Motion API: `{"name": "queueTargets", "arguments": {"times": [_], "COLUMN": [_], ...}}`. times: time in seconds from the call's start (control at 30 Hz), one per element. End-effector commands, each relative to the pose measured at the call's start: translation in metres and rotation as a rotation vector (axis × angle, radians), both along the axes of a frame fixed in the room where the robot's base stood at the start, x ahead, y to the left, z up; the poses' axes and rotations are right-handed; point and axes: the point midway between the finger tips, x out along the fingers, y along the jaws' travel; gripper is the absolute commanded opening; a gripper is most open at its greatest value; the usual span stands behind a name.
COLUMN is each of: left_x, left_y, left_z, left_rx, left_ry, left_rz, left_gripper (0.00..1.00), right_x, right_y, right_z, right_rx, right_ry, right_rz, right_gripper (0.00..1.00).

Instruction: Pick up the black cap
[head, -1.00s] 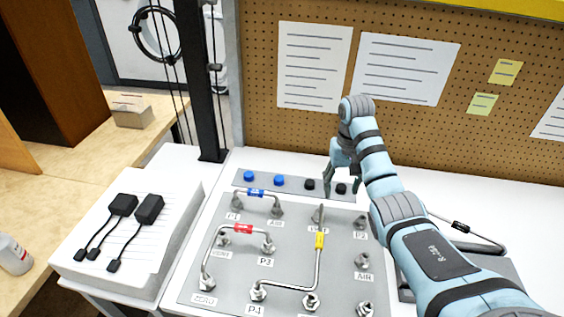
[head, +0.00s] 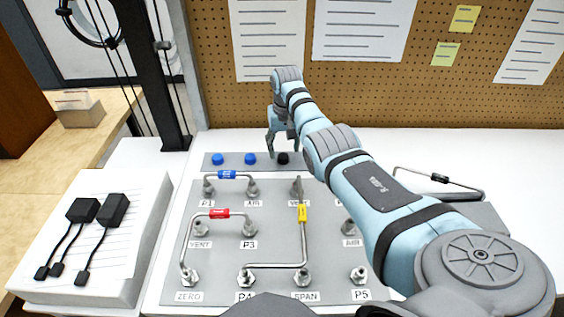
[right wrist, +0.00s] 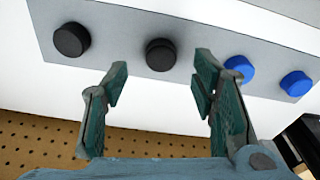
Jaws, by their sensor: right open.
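Two black caps sit on a grey strip (head: 234,166) at the back of the white table. One black cap (head: 283,158) shows in the head view under my right gripper (head: 281,152); the other is hidden there by my arm. In the right wrist view this black cap (right wrist: 160,55) lies just beyond the gap between the open, empty fingers of my right gripper (right wrist: 161,78). The other black cap (right wrist: 71,40) is to its left there. My left gripper is not in view.
Two blue caps (head: 250,159) share the strip. A grey panel (head: 225,270) with bent tubes and metal fittings lies in front. A pegboard (head: 440,95) stands behind. A white box (head: 130,265) with black connectors is at the left.

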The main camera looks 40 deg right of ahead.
Motion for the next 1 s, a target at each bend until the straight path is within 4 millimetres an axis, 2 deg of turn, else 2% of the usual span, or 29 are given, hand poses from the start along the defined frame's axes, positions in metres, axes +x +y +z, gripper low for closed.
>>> {"name": "queueTargets", "arguments": {"times": [0.03,0.13,0.2,0.4,0.6,0.63,1.0], "left_x": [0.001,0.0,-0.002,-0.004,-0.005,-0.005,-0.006], "left_y": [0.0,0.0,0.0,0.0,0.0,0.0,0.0], "left_z": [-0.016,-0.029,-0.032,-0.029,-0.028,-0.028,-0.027], "left_rx": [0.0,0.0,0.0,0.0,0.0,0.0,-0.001], "left_ry": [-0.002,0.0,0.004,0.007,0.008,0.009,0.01], "left_rz": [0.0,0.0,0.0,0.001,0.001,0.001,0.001], "left_gripper": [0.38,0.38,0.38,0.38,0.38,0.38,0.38], "right_x": [0.004,0.006,0.006,0.006,0.006,0.006,0.006], "right_y": [0.001,0.0,0.0,-0.001,0.0,0.0,0.0], "right_z": [-0.015,-0.032,-0.037,-0.034,-0.034,-0.034,-0.031], "right_rx": [0.003,0.001,0.002,0.001,0.002,0.002,0.002], "right_ry": [0.0,0.002,0.001,0.0,0.001,0.001,0.002], "right_rz": [0.0,-0.001,-0.001,-0.001,-0.001,-0.001,-0.001], "right_gripper": [0.53,0.53,0.53,0.53,0.21,0.18,0.18]}}
